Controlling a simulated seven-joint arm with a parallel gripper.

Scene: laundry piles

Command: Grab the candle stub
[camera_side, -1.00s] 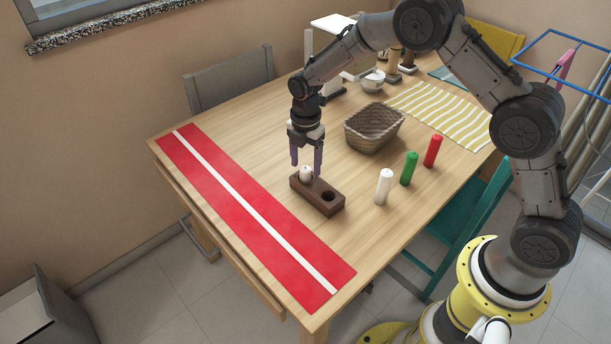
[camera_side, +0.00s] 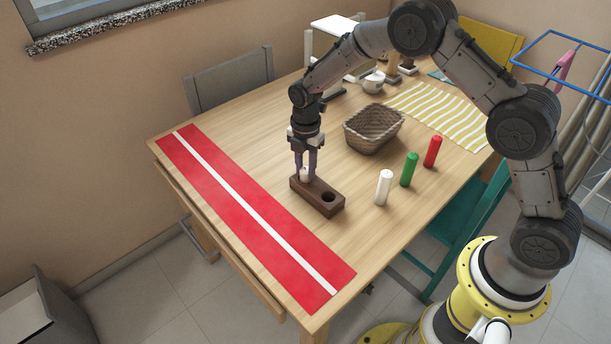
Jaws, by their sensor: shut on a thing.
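The candle stub (camera_side: 304,175) is short and white. It stands upright in the left hole of a dark brown wooden holder (camera_side: 322,201), whose other hole, at the right, is empty. My gripper (camera_side: 305,172) points straight down over that end of the holder. Its purple fingers are shut on the stub, one on each side, and cover part of it. The stub's lower end is hidden in the holder.
White (camera_side: 383,187), green (camera_side: 409,169) and red (camera_side: 432,151) candles stand upright right of the holder. A wicker basket (camera_side: 374,141) sits behind. A red runner with a white stripe (camera_side: 215,183) lies along the left edge. A striped cloth (camera_side: 440,113) lies at the back right.

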